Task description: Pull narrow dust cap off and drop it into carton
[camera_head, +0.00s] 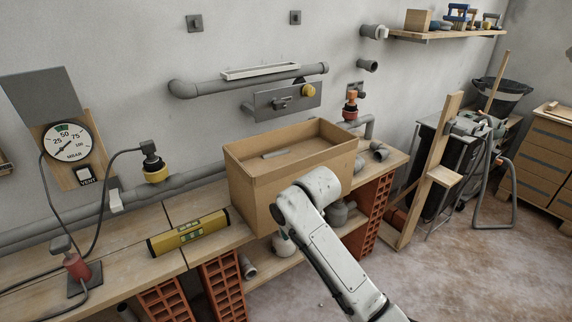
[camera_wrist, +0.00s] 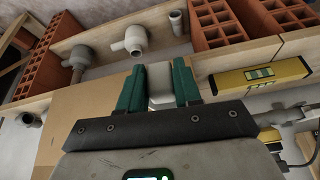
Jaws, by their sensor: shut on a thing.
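The carton (camera_head: 262,195) is an open tan cardboard box on the workbench, and a thin grey strip (camera_head: 275,154) lies inside it. My arm stands in front of the carton in the head view, and it hides my gripper there. In the wrist view my gripper (camera_wrist: 160,88) has its two green fingers closed on a pale grey piece (camera_wrist: 160,80). I cannot tell from its shape whether this piece is the narrow dust cap. A plain tan surface (camera_wrist: 92,98), perhaps the carton, is left of the fingers in the wrist view.
A yellow spirit level (camera_head: 188,233) lies left of the carton. Grey pipe fittings (camera_head: 378,151) lie right of the carton. Red bricks support the bench.

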